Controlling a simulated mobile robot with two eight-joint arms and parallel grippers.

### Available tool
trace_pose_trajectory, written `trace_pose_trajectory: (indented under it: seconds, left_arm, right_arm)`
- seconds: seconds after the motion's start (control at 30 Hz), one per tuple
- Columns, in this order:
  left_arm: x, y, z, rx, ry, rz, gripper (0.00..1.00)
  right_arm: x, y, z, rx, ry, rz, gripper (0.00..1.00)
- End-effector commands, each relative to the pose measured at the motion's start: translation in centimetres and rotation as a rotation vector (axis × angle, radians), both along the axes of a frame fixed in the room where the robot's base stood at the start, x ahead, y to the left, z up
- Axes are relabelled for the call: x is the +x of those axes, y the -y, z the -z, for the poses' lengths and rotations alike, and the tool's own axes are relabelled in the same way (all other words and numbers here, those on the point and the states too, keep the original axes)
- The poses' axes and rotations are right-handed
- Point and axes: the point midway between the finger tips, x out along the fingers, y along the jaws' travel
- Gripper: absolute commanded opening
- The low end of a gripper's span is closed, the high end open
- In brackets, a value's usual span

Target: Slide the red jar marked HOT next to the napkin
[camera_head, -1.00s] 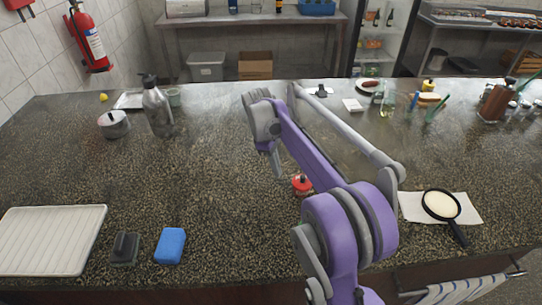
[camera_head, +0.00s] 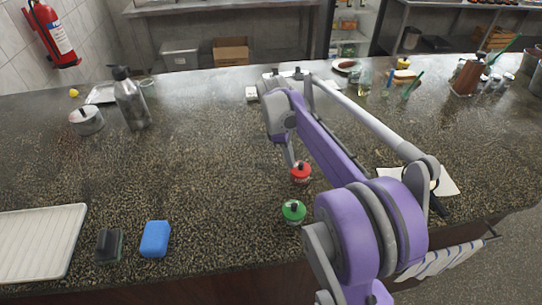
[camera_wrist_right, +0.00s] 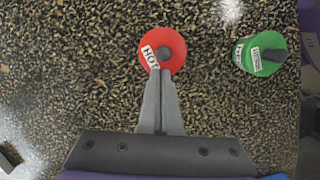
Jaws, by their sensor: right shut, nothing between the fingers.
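The red jar (camera_head: 300,173) stands upright on the speckled counter, just right of my right gripper in the head view. In the right wrist view the red jar (camera_wrist_right: 152,45) shows its HOT label and dark knob from above. My right gripper (camera_head: 290,160) is shut and empty. Its fingertips (camera_wrist_right: 163,76) are at the jar's near edge in the wrist view; whether they touch it I cannot tell. The white napkin (camera_head: 449,186) lies at the right of the counter, partly hidden by my arm and a black pan. My left gripper is not in view.
A green jar (camera_head: 293,212) stands close to the red one, nearer the front edge; it also shows in the wrist view (camera_wrist_right: 256,62). A blue sponge (camera_head: 155,239), a dark brush (camera_head: 109,245) and a white tray (camera_head: 38,243) lie at front left. The counter's middle left is clear.

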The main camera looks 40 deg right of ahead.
Motion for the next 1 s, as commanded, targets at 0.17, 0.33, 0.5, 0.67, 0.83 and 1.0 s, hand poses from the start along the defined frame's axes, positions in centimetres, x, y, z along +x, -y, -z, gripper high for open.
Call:
trace_pose_trajectory:
  seconds: [0.17,0.33,0.5,0.67,0.83,1.0]
  left_arm:
    - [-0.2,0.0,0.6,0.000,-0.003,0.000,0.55]
    - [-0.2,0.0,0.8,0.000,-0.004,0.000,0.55]
    - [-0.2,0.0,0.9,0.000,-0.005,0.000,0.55]
    - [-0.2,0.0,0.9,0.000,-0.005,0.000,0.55]
    - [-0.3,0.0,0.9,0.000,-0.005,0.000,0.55]
    - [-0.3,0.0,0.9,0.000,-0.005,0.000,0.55]
  right_arm:
    - [-4.7,3.3,0.1,-0.001,0.000,0.007,0.00]
    - [-8.9,6.2,0.1,-0.002,-0.001,0.008,0.00]
    - [-12.4,8.5,0.1,-0.002,-0.001,0.006,0.00]
    - [-13.8,9.6,0.0,-0.002,0.000,0.002,0.00]
    - [-13.9,9.6,0.0,-0.001,0.000,-0.001,0.00]
    - [-13.9,9.6,0.0,0.000,-0.001,-0.001,0.00]
